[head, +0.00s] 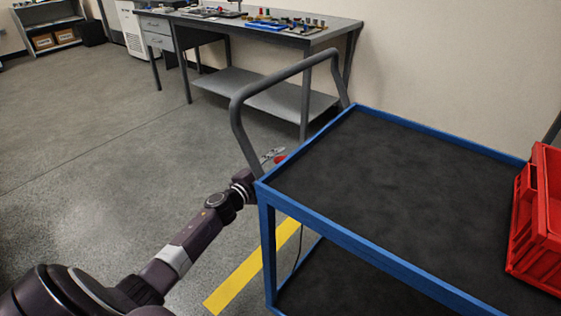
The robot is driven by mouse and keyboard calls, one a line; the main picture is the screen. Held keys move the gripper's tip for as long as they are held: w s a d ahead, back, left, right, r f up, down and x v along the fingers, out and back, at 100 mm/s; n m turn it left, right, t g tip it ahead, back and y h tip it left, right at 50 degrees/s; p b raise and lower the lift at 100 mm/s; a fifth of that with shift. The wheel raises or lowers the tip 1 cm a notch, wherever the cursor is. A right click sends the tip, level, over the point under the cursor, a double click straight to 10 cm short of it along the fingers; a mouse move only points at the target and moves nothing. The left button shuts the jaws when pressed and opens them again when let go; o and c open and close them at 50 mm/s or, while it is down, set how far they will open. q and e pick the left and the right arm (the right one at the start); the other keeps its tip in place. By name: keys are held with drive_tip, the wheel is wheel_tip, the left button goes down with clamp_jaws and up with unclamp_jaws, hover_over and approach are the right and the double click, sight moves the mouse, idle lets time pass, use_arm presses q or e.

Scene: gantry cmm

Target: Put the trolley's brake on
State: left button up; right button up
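The trolley (345,238) has a blue frame, a black top deck and a grey push handle (236,112) at its left end. A small red part (280,159) shows just beyond the trolley's near left corner, inside the handle; it may be the brake's knob, but most of it is hidden. My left gripper (273,155) is at that corner, right beside the red part. Its fingers are small and partly hidden by the handle and frame, so I cannot tell whether they touch the red part or are open. My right gripper is not in view.
A red crate (541,225) stands on the trolley's right side. A black lower shelf (345,292) is below. Yellow floor tape (250,271) runs beside the trolley. A grey workbench (285,36) with small parts stands behind it. The floor to the left is clear.

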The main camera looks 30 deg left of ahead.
use_arm(q)
drive_tip(key=s+a, duration=0.1)
drive_tip(key=s, duration=1.1)
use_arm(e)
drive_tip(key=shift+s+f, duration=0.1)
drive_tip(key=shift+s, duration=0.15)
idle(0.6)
